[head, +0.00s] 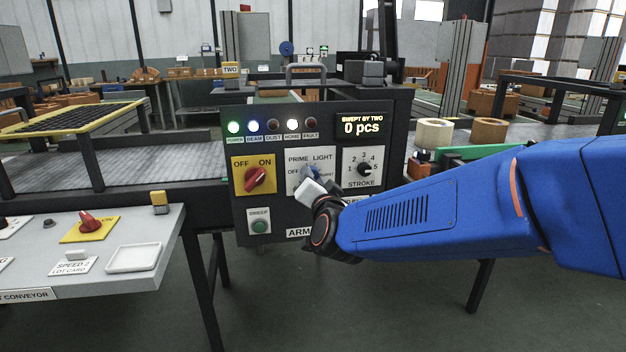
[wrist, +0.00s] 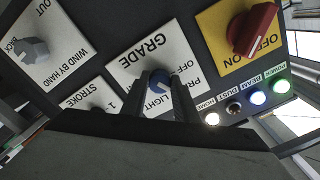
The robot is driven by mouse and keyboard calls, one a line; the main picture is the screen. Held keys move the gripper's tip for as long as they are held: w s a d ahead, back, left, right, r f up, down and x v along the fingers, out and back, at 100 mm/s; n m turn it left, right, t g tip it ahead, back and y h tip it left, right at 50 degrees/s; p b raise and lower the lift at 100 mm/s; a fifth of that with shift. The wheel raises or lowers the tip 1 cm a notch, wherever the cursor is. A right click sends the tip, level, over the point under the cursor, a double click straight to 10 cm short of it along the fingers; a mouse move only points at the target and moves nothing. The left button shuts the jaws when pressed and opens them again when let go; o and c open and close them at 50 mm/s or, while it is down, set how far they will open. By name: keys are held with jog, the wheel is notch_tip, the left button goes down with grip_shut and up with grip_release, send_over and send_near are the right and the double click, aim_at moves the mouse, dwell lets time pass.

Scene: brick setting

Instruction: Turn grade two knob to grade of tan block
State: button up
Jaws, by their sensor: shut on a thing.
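The blue grade knob (head: 309,171) sits on a white plate marked PRIME, LIGHT and OFF on the dark panel labelled TWO. In the wrist view the knob (wrist: 158,80) is between the two dark fingers of my gripper (wrist: 165,92), which is shut on it. In the head view my gripper (head: 311,184) reaches the plate from the lower right and hides part of it. The exact position of the knob's pointer is hard to read. I cannot pick out a tan block for certain.
A red switch on a yellow plate (head: 254,175) is left of the grade plate, and the STROKE dial (head: 363,168) is right. The display (head: 361,125) reads 0 pcs. A grey console (head: 120,235) is at left.

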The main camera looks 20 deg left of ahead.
jog(key=o, duration=1.1)
jog(key=shift+c, duration=0.2)
jog(key=v, duration=1.7)
jog(key=shift+s, duration=0.25)
